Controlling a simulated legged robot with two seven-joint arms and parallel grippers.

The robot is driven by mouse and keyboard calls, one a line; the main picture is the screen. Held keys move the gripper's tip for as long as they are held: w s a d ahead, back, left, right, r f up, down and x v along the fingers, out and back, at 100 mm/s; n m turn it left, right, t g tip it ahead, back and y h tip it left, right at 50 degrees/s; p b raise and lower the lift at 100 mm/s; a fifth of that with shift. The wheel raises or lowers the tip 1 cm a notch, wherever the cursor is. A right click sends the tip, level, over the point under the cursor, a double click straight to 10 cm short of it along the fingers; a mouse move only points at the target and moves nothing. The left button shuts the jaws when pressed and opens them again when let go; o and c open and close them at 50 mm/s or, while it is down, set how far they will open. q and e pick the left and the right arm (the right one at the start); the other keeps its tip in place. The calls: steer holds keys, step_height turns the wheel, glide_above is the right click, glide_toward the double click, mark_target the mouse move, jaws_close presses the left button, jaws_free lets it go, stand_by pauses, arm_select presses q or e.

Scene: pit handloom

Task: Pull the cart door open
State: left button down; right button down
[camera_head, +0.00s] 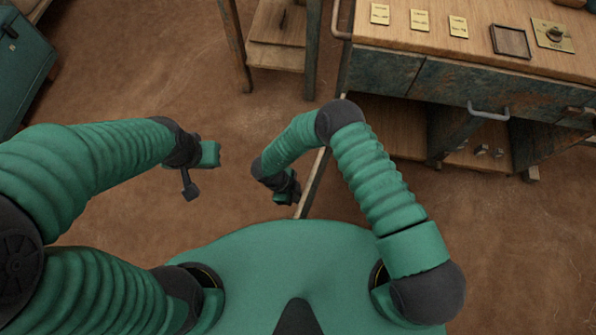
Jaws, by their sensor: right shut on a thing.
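The cart (470,65) stands at the upper right, with a wooden top and worn blue-grey fronts. Its door (312,184) shows nearly edge-on as a thin pale strip, swung out from the cart's left front toward me. The lower compartment behind it is open to view. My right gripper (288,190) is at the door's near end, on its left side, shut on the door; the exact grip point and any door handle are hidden. My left gripper (203,172) is apart from the door, over bare floor to the left; its jaw opening is unclear.
Small labelled cards (419,20), a dark square frame (510,41) and a plate with a knob (553,35) lie on the cart top. A wooden stand (275,55) is at the top, and a teal case (22,62) at the upper left. Brown floor between is clear.

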steer(key=shift+s, duration=0.1)
steer(key=c, duration=1.7)
jaws_free()
steer(key=p+v, duration=0.4)
steer(key=v, duration=1.2)
steer(key=shift+a+r, duration=0.15)
steer(key=shift+r, duration=0.15)
